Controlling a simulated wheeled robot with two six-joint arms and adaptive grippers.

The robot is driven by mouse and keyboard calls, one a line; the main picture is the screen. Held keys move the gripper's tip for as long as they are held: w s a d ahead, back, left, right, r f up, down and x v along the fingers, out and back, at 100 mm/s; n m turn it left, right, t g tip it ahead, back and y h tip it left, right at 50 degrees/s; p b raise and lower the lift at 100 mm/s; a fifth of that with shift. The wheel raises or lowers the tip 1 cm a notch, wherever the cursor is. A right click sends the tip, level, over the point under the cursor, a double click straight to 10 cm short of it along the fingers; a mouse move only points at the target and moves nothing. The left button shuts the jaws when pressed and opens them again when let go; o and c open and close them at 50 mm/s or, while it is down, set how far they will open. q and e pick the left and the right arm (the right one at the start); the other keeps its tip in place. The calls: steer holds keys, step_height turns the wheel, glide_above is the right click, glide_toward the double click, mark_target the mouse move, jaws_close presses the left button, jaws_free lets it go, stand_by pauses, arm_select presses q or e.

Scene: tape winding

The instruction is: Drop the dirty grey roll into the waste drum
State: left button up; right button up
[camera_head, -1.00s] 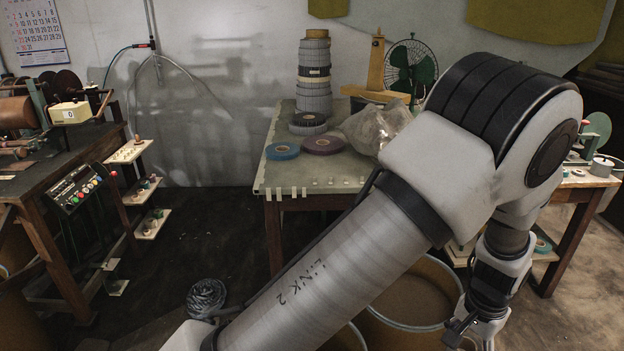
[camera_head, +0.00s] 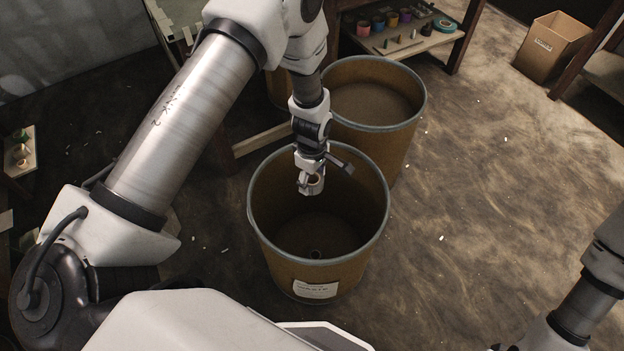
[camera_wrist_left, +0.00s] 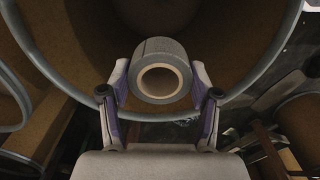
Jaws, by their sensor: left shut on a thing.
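The grey roll (camera_wrist_left: 160,47) with its tan core is between the fingers of my left gripper (camera_wrist_left: 160,80) in the left wrist view. In the head view my left gripper (camera_head: 311,187) is shut on the roll and points down into the mouth of the waste drum (camera_head: 346,273), a brown drum with a grey rim and a white label. The gripper looks to be near rim height, towards the far side of the opening. In the left wrist view the drum's rim (camera_wrist_left: 62,86) passes behind the roll. The roll shows only partly in the head view.
A second open brown drum (camera_head: 400,145) stands right behind the waste drum. A shelf (camera_head: 425,40) with small spools is at the back. A cardboard box (camera_head: 552,45) is at the upper right. My right arm (camera_head: 588,300) enters at lower right. The floor on the right is mostly clear.

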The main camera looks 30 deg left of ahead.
mark_target(312, 179)
arm_select(q)
step_height(312, 179, down, 6)
steer(key=b, duration=0.4)
steer(key=shift+r+b, duration=0.2)
steer(key=shift+b, duration=0.1)
steer(key=shift+r, duration=0.1)
steer(key=o, duration=1.2)
step_height(312, 179, up, 12)
steer(key=shift+r, duration=0.1)
steer(key=shift+s, duration=0.1)
